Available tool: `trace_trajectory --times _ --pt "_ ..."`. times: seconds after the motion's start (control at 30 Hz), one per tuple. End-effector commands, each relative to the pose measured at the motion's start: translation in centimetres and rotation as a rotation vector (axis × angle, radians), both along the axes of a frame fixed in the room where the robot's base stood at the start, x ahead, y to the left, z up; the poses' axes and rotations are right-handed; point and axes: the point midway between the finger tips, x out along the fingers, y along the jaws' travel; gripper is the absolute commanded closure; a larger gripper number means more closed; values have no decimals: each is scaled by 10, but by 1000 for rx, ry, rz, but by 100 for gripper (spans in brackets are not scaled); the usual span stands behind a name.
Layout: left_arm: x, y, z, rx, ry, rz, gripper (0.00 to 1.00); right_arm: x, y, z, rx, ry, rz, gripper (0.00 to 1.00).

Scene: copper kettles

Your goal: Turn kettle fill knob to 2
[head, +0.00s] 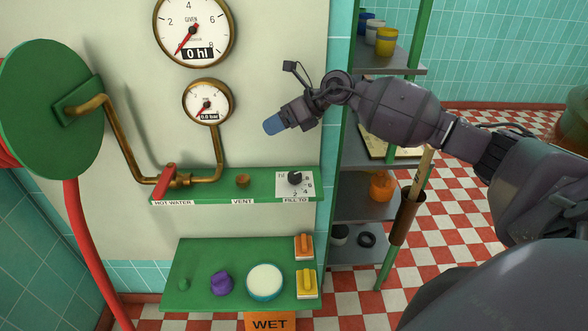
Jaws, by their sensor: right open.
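The fill knob (295,178) is a small black knob on a white dial plate labelled FILL TO, at the right end of the upper green shelf. Numbers ring it, with 2 near the bottom; its pointer is too small to read surely. My right gripper (274,123), with a blue fingertip, is above and slightly left of the knob, apart from it. It is open and holds nothing. The large gauge (195,28) above reads 0 hl. My left gripper is out of view.
A red-handled HOT WATER valve (165,180) and a VENT knob (242,181) share the shelf. A small gauge (208,102) and brass pipe stand left of my gripper.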

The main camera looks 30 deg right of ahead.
Motion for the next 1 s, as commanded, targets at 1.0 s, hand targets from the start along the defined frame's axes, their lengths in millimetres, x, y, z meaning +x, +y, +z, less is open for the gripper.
trace_trajectory --times 1.0 --pt "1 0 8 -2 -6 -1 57 -18 -55 -137 -564 236 169 31"
